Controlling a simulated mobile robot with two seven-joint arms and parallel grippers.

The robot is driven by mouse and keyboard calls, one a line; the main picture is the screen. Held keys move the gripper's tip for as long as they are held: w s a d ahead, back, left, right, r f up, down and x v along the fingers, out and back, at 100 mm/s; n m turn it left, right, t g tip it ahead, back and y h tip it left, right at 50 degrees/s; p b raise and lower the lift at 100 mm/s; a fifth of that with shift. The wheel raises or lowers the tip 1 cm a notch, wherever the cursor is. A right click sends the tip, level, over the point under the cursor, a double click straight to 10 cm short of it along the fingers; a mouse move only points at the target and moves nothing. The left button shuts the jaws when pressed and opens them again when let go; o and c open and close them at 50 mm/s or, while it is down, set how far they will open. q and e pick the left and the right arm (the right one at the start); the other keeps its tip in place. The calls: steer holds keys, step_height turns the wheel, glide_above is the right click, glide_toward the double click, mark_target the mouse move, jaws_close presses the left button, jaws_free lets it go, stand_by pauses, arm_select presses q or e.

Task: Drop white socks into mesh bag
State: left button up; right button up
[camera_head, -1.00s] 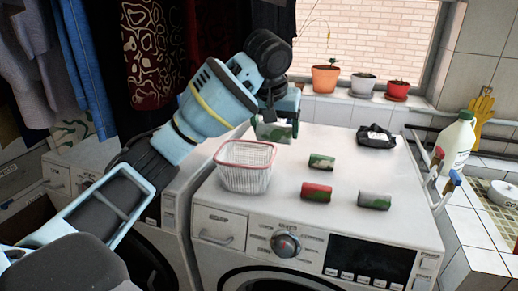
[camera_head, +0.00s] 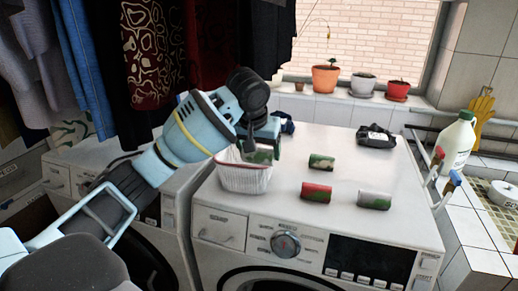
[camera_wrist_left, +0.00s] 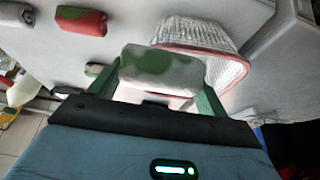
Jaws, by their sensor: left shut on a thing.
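The mesh bag is a white basket-like mesh container (camera_head: 245,180) with a pinkish-red rim, at the left of the white washing machine's top. It also shows in the left wrist view (camera_wrist_left: 228,68). My left gripper (camera_head: 262,150) is shut on a white-and-green rolled sock (camera_wrist_left: 160,72). In the head view this sock (camera_head: 261,157) is at the bag's opening, overlapping its rim; I cannot tell how deep it is. Three other rolls lie on the machine: a mostly green one (camera_head: 320,161), a red-and-green one (camera_head: 316,192) and a white-and-green one (camera_head: 374,200). My right gripper is out of view.
A dark folded item (camera_head: 376,137) lies at the back right of the machine top. A dark blue item (camera_head: 287,127) shows behind my gripper. Potted plants (camera_head: 325,78) line the sill. A white bottle (camera_head: 457,140) stands right. Clothes hang at left.

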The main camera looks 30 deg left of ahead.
arm_select(q)
steer(key=shift+f, duration=0.55)
steer(key=o, duration=1)
steer(key=shift+r, duration=0.6)
steer(key=v, duration=1.2)
steer(key=shift+s, duration=0.15)
steer(key=shift+f, duration=0.15)
